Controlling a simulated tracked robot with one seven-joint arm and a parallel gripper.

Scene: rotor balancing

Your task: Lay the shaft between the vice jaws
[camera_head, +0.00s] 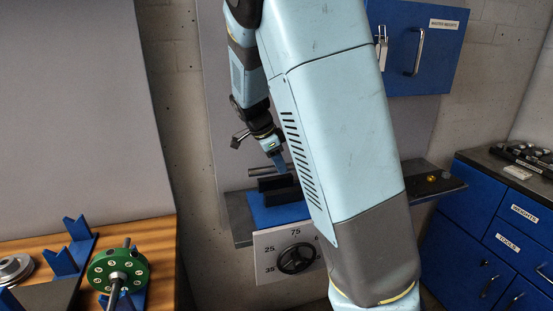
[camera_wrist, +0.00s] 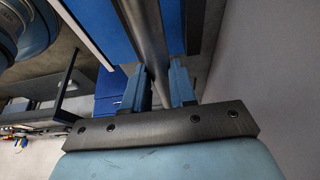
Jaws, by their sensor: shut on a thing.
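The shaft (camera_head: 259,171) is a grey metal rod, seen just above the vice in the head view. My gripper (camera_head: 279,163) points down and is shut on it. In the wrist view the shaft (camera_wrist: 150,32) runs between the two blue fingers of my gripper (camera_wrist: 165,85). The vice has dark jaws (camera_head: 272,184) on a blue body (camera_head: 278,214). The shaft appears above the jaws, roughly along them; whether it touches them I cannot tell. My arm hides the shaft's right end and part of the vice.
A dial plate (camera_head: 268,262) with a handwheel (camera_head: 296,258) hangs at the vice's front. A green rotor (camera_head: 101,263) rests among blue supports (camera_head: 66,262) on a wooden bench at left. Blue drawers (camera_head: 490,235) stand right; a blue wall cabinet (camera_head: 431,70) is behind.

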